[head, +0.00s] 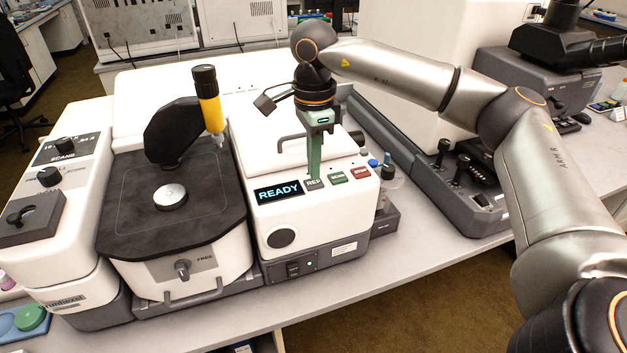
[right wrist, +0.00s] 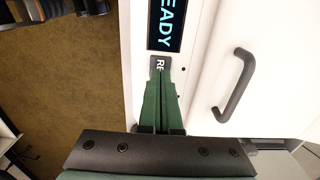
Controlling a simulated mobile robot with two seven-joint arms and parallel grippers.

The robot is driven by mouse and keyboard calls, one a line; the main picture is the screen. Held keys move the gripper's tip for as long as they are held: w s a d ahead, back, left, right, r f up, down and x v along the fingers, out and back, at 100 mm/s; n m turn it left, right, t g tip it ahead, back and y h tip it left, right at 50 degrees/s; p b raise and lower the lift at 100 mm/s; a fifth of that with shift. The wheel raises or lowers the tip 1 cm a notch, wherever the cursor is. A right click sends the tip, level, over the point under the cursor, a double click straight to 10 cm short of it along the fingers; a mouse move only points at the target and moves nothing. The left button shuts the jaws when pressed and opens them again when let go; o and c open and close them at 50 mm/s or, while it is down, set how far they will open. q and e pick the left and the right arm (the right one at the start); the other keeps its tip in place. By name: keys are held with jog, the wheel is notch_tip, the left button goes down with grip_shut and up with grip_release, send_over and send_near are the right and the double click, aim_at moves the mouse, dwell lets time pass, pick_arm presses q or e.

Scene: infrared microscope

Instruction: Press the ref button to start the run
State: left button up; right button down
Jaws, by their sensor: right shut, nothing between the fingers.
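The infrared microscope's white right-hand housing carries a small display (head: 278,191) reading READY. To the right of the display sits the grey REF button (head: 314,184), with the green SCAN button (head: 338,177) and red STOP button (head: 361,172) beyond it. My right gripper (head: 314,177) is shut and empty, its green fingers pointing down at the REF button. In the right wrist view the fingertips (right wrist: 161,72) overlap the grey REF button (right wrist: 158,62) and hide part of its label. I cannot tell whether they touch it. My left gripper is not in view.
A dark handle (right wrist: 237,85) stands on the housing beside my fingers. Small bottles (head: 388,170) stand right of the housing, near a dark joystick console (head: 455,180).

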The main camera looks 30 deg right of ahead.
jog(key=shift+f, duration=0.15)
dwell(0.4)
jog(key=shift+f+b, duration=0.6)
jog(key=shift+f, duration=0.25)
jog(key=shift+r+p, duration=0.9)
jog(key=shift+r, duration=0.2)
jog(key=shift+f, duration=0.1)
